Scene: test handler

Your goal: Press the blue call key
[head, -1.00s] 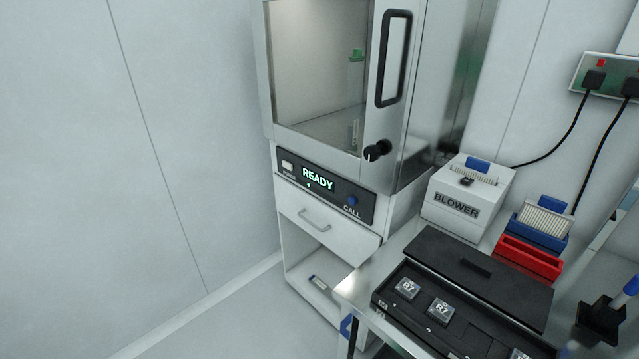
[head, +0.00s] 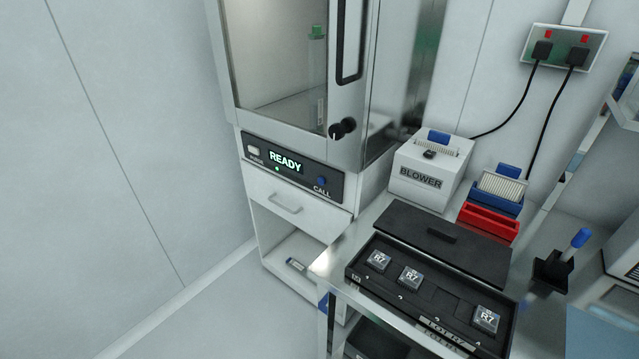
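The blue call key (head: 322,181) is a small round blue button on the dark control panel (head: 300,178) of the test handler. The word CALL is printed just below it. A lit display (head: 285,161) to its left reads READY, with a small green light under it. A pale key (head: 254,149) sits at the panel's left end. The handler's glazed door (head: 280,60) above the panel looks shut. Neither of my grippers is in view, and nothing covers the call key.
A metal bench (head: 340,262) stands right of the handler. It carries a white BLOWER box (head: 421,181), a red bin (head: 488,224), a black lid (head: 400,222) and a black tray (head: 440,312) with chips marked R7. A drawer (head: 300,207) is below the panel. Floor at left is clear.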

